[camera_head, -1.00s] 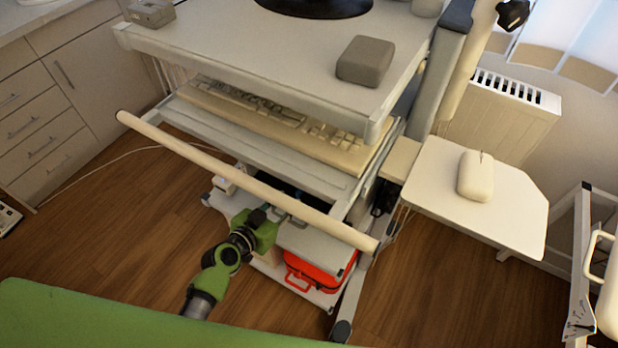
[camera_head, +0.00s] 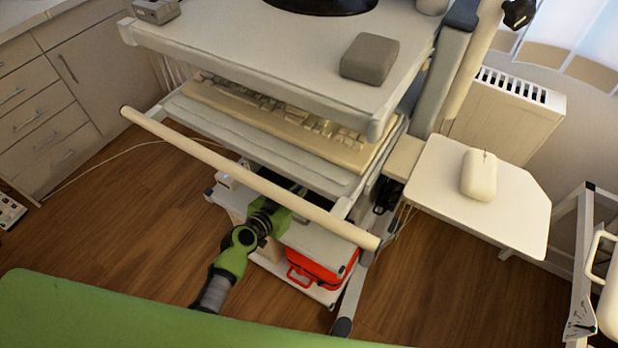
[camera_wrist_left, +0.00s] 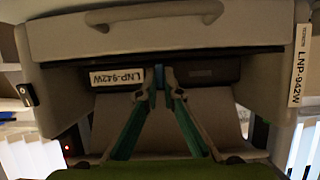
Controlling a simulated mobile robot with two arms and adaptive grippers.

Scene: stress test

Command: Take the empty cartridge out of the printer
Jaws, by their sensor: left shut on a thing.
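In the left wrist view, a pale beige printer body (camera_wrist_left: 165,35) with a handle fills the upper part. Below its front edge is a dark cartridge (camera_wrist_left: 200,75) with a white label reading LNP-942W. My left gripper (camera_wrist_left: 160,78) is shut at the cartridge's middle, on or beside a small blue part there. I cannot tell whether the cartridge has left its slot. In the head view, my left gripper's green body (camera_head: 280,214) reaches under the cart's pale front bar, which hides the fingers. The printer cannot be made out clearly there. My right gripper is not in view.
A cart with a pale front bar (camera_head: 240,175) and a keyboard (camera_head: 285,118) overhangs my left arm. A red case (camera_head: 318,266) sits low beside it. A white side shelf (camera_head: 440,205) holds a mouse (camera_head: 479,175). Wooden floor (camera_head: 130,235) is clear at left.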

